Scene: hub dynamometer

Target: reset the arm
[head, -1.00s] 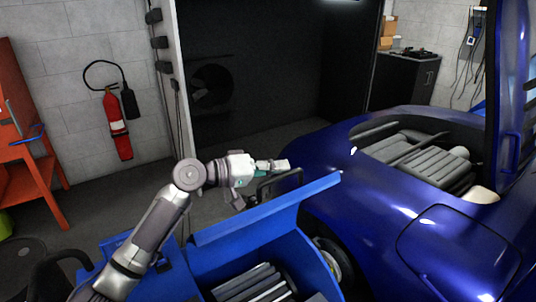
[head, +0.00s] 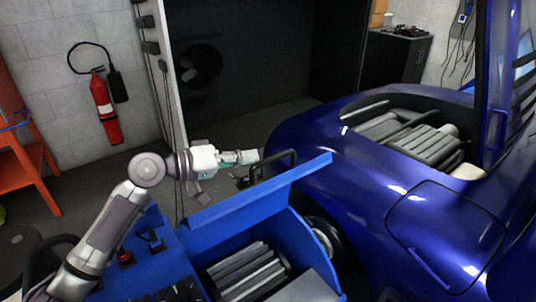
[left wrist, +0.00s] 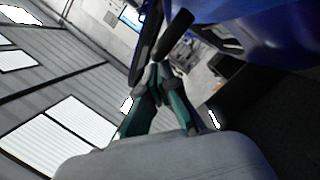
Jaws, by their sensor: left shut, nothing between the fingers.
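My left arm (head: 108,215) reaches in from the left in the head view. Its gripper (head: 254,156) points right, with its fingers together and nothing between them. The tips are just left of the black handle (head: 281,160) on the blue hub dynamometer unit (head: 262,193); I cannot tell whether they touch it. In the left wrist view the green and grey fingers (left wrist: 153,74) meet at their tips, with a dark bar close beyond them. My right gripper is not in view.
A blue car (head: 330,165) with an open bay fills the right side. A red fire extinguisher (head: 105,108) hangs on the block wall. An orange rack (head: 28,150) stands at the far left. Dark floor lies open behind my arm.

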